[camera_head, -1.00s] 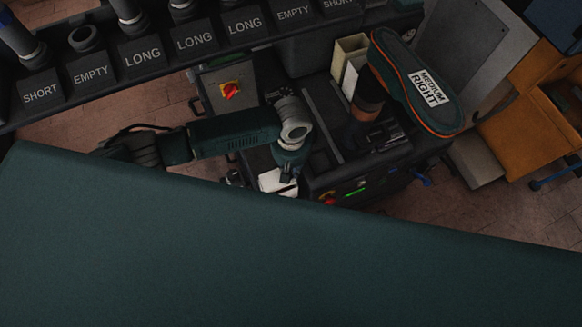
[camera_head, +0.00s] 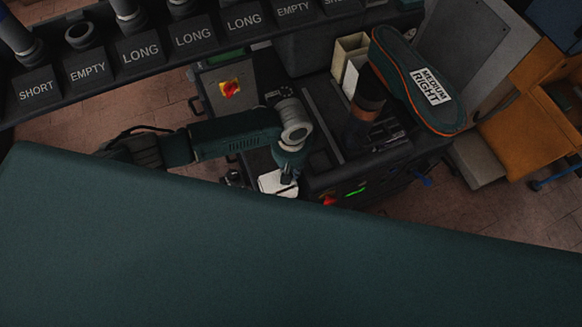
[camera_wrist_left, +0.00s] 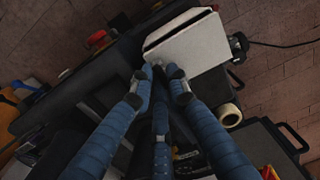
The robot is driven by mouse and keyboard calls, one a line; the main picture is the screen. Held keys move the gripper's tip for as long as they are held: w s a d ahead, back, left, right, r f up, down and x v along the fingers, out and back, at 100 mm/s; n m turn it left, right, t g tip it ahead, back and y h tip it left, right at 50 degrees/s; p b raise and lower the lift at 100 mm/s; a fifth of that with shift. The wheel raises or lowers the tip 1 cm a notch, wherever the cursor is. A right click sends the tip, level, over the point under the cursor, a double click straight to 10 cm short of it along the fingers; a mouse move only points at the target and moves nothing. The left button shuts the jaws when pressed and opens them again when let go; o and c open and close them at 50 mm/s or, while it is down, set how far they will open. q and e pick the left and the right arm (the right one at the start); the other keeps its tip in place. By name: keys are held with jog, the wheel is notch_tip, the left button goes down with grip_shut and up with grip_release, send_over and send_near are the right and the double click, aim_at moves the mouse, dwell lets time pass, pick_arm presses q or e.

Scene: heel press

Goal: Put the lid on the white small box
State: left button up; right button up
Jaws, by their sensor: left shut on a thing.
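In the left wrist view, a white flat panel that looks like the lid (camera_wrist_left: 188,45) lies at my fingertips. Behind its far edge a dark gap and a thin white rim of the small box (camera_wrist_left: 172,22) show, so the panel lies over the box but is not flush there. My left gripper (camera_wrist_left: 161,74) is shut on the lid's near edge, with its blue fingers close together. In the head view, my left gripper (camera_head: 288,178) points down at the white lid (camera_head: 272,184). The box cannot be told apart from the lid there. My right gripper is not in view.
A black machine top (camera_head: 325,125) lies beside the box, with a sole marked MEDIUM RIGHT (camera_head: 415,80) above it. A labelled rack (camera_head: 140,55) runs along the upper left. A dark green surface (camera_head: 250,250) fills the foreground.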

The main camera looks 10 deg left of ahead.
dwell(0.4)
pick_arm(q)
jog(key=shift+f, duration=0.3)
jog(key=shift+f, duration=0.2)
jog(key=shift+f, duration=0.3)
dwell(0.4)
